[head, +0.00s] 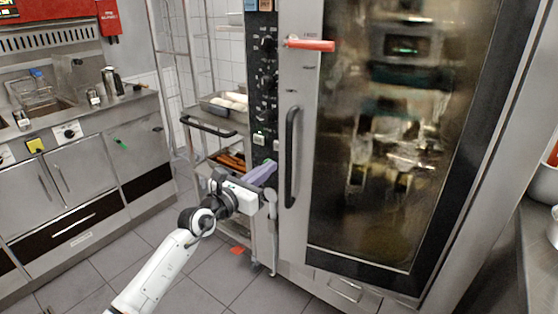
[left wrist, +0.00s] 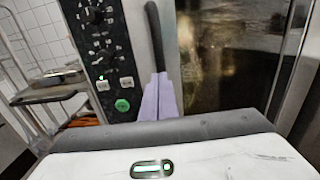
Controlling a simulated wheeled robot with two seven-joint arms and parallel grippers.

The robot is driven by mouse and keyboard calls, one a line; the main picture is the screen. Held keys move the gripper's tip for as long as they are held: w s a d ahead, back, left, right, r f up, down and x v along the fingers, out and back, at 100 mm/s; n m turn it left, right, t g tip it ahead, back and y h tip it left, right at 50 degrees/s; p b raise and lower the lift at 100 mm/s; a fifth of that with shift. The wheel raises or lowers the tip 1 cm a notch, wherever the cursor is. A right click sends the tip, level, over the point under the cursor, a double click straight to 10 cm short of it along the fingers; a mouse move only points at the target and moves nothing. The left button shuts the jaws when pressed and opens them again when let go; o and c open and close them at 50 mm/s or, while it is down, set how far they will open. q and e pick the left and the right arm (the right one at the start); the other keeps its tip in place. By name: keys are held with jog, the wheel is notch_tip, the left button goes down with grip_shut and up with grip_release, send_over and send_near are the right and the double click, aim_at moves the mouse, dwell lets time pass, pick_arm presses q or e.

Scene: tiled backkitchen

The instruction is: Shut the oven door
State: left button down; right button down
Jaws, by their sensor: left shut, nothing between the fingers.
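The oven door (head: 300,225) is tall, with a steel left edge and a large dark glass pane. A black vertical handle (head: 291,157) is on its left side, and the handle also shows in the left wrist view (left wrist: 155,35). I cannot tell whether the door is fully shut or slightly ajar. My left gripper (head: 264,172) has lavender fingers, shut and empty, just left of the handle in the head view. In the left wrist view the fingers (left wrist: 158,96) overlap the handle's lower end; contact is unclear. My right gripper is not in view.
The black control panel (head: 264,95) stands left of the door. A red lever (head: 310,45) sticks out at the door's upper left. A wire rack with a tray (head: 228,103) stands behind my left arm.

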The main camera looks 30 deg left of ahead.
aim_at(286, 155)
pick_arm(q)
jog(key=w, duration=0.6)
jog(key=shift+d+b, duration=0.3)
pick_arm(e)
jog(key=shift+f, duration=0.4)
